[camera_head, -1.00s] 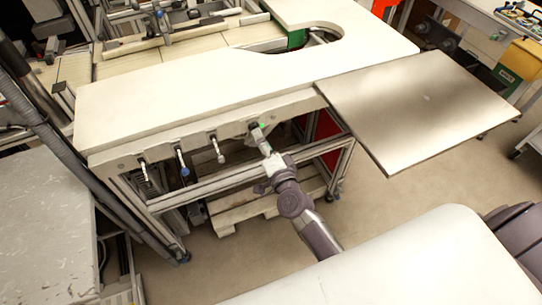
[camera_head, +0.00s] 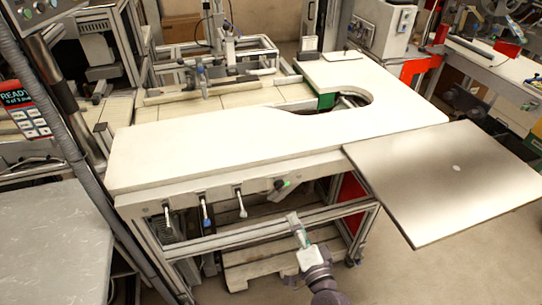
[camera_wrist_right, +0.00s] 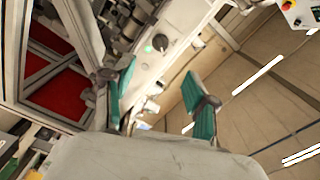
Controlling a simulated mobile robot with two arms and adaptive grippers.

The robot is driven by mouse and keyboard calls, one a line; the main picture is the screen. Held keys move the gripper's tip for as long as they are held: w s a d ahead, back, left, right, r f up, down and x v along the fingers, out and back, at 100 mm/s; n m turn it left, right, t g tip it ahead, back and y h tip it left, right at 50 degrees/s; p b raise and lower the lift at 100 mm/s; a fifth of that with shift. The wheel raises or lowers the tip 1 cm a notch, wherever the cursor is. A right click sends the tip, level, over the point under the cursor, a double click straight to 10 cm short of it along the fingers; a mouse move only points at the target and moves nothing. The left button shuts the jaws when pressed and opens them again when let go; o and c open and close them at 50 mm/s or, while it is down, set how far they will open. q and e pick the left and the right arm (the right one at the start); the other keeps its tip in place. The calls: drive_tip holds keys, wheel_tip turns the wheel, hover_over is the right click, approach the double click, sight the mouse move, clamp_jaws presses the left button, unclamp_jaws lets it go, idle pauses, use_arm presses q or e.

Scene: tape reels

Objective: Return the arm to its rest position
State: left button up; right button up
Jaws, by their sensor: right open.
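My right gripper (camera_head: 294,222) is in front of the white table's frame, below and a little right of a black knob (camera_head: 281,185) with a green light. In the right wrist view its two green-padded fingers stand apart (camera_wrist_right: 161,72) with nothing between them. The knob (camera_wrist_right: 160,42) shows beyond the fingertips, clear of them. Part of my right arm shows at the bottom of the head view. My left gripper is not in view.
The white table (camera_head: 220,145) has several small levers along its front edge. A grey metal plate (camera_head: 440,180) juts out at its right. A grey worktop (camera_head: 50,245) stands at the left. A pallet (camera_head: 270,265) lies under the table. Floor is clear at the lower right.

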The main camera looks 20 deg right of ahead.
drive_tip(key=s+f+n+g, duration=0.3)
drive_tip(key=s+f, duration=0.1)
drive_tip(key=f, duration=0.6)
drive_tip(key=s+f+n+g+y, duration=0.1)
drive_tip(key=s+f+n+g, duration=0.3)
drive_tip(key=f, duration=0.7)
drive_tip(key=s+f+n+g, duration=0.2)
drive_tip(key=s+f, duration=0.3)
drive_tip(key=f, duration=0.5)
drive_tip(key=s+d+f+n+g, duration=0.2)
drive_tip(key=s+f, duration=0.3)
drive_tip(key=s, duration=0.3)
drive_tip(key=s+d+f+n+g+h, duration=0.1)
drive_tip(key=s+f+n+g, duration=0.1)
drive_tip(key=s, duration=0.7)
drive_tip(key=s+d+f+n+g, duration=0.2)
drive_tip(key=s+f+n+g, duration=0.1)
drive_tip(key=s+f, duration=0.4)
drive_tip(key=shift+s+d+f+g+h, duration=0.35)
drive_tip(key=shift+s+g, duration=0.15)
drive_tip(key=shift+s, duration=0.35)
